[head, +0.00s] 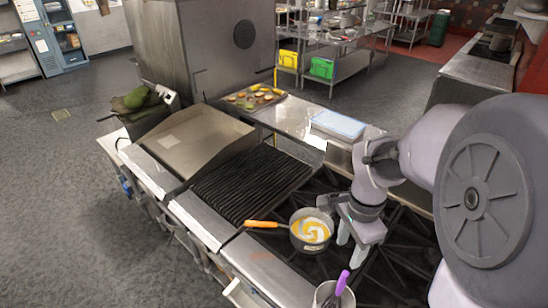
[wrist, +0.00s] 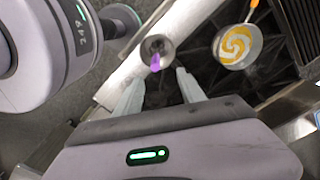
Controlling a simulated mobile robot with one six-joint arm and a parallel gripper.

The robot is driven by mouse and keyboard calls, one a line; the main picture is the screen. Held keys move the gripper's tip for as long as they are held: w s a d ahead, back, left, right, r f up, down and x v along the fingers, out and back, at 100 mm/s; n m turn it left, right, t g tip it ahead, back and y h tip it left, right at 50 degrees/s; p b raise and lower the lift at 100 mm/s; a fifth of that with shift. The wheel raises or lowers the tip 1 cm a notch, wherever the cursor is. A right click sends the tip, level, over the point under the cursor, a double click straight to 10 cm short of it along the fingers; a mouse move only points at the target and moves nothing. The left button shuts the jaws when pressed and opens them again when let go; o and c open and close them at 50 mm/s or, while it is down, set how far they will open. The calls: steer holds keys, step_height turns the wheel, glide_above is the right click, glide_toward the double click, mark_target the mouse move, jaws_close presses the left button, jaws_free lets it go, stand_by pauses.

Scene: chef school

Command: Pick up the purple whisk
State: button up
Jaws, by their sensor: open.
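The purple whisk (head: 342,283) stands tilted in a round metal container (head: 322,298) at the bottom edge of the head view, with its handle sticking up. In the wrist view its purple handle (wrist: 155,63) shows just beyond and between the fingertips, and the container (wrist: 158,43) lies behind it. My gripper (head: 351,248) is open and empty above the stove, up and slightly right of the whisk in the head view. Its two fingers also show in the wrist view (wrist: 159,75), spread apart. The whisk's lower end is hidden in the container.
A pan (head: 311,230) with yellow and white swirled contents and an orange handle (head: 262,224) sits on the stove close to my gripper. A ribbed grill (head: 250,183) and a flat griddle (head: 192,148) lie beyond. A blue-lidded tray (head: 338,125) is on the back counter.

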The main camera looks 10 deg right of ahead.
mark_target(341, 287)
steer(key=shift+s+d+f+b, duration=0.15)
steer(key=shift+s+d+f, duration=0.1)
steer(key=shift+s, duration=0.3)
steer(key=shift+s+d+f+b, duration=0.15)
steer(key=shift+s+d+f, duration=0.1)
steer(key=shift+s, duration=0.25)
steer(key=f, duration=1)
steer(key=w+f, duration=0.1)
steer(key=f, duration=0.5)
steer(key=shift+w+a, duration=0.1)
steer(key=shift+a, duration=0.1)
steer(key=shift+s, duration=0.2)
steer(key=shift+c, duration=0.2)
jaws_close()
